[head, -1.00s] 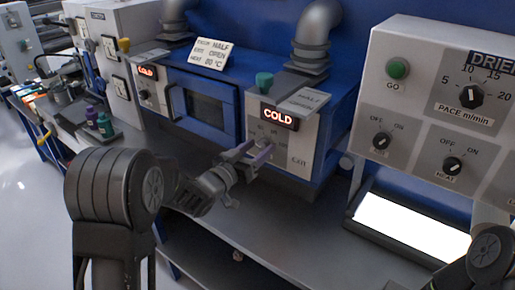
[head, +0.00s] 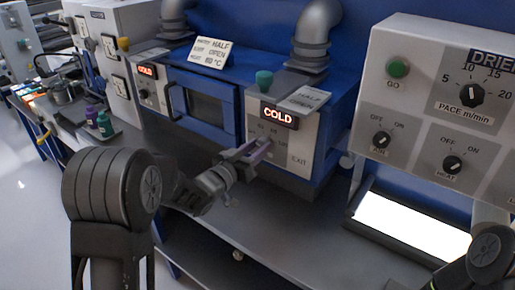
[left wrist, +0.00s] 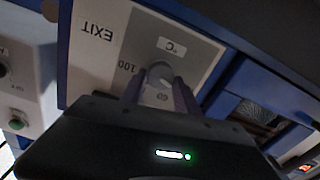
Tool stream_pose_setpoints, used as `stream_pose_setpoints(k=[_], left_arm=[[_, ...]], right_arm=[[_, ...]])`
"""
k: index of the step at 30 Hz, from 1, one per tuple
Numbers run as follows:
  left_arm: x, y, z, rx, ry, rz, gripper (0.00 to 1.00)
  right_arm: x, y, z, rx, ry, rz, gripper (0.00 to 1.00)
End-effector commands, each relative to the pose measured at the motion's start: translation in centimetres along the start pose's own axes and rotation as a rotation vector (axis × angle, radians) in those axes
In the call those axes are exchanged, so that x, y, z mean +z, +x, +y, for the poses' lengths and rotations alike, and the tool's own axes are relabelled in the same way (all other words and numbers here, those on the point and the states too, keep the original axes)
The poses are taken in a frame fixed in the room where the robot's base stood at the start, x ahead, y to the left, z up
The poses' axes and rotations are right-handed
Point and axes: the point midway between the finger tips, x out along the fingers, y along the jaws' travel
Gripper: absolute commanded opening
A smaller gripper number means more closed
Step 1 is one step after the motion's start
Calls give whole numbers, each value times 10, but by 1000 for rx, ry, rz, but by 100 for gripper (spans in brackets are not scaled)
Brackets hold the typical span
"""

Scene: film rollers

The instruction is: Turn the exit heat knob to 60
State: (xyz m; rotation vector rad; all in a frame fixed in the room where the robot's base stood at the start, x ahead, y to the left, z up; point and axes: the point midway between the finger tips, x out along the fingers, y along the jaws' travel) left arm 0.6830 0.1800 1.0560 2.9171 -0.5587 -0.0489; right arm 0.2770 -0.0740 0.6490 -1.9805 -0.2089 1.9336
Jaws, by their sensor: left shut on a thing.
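The exit heat knob (left wrist: 160,72) is a small grey round knob on the pale exit panel (left wrist: 105,45), which appears upside down in the left wrist view. A "°C" label and "100" show near it; its pointer setting cannot be read. In the head view the exit panel (head: 300,145) is under a lit "COLD" display (head: 279,117). My left gripper (head: 262,147) reaches the panel there, its fingers hiding the knob. In the left wrist view its two purplish fingers (left wrist: 157,88) are on either side of the knob, shut on it. My right gripper is out of view.
A teal knob (head: 264,78) sits above the display. A dryer control box (head: 440,110) stands at right, above a bright white panel (head: 412,228). Grey bench is clear below the exit panel.

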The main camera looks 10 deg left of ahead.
Motion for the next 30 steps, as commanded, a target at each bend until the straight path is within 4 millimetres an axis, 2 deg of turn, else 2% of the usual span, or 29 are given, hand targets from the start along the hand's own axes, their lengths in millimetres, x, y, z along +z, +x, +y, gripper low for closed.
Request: stream_pose_setpoints(k=[11,30], left_arm=[[4,0,-1,-1,154,4,0],[6,0,1,-3,689,3,0]], right_arm=[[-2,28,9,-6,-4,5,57],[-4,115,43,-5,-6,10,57]])
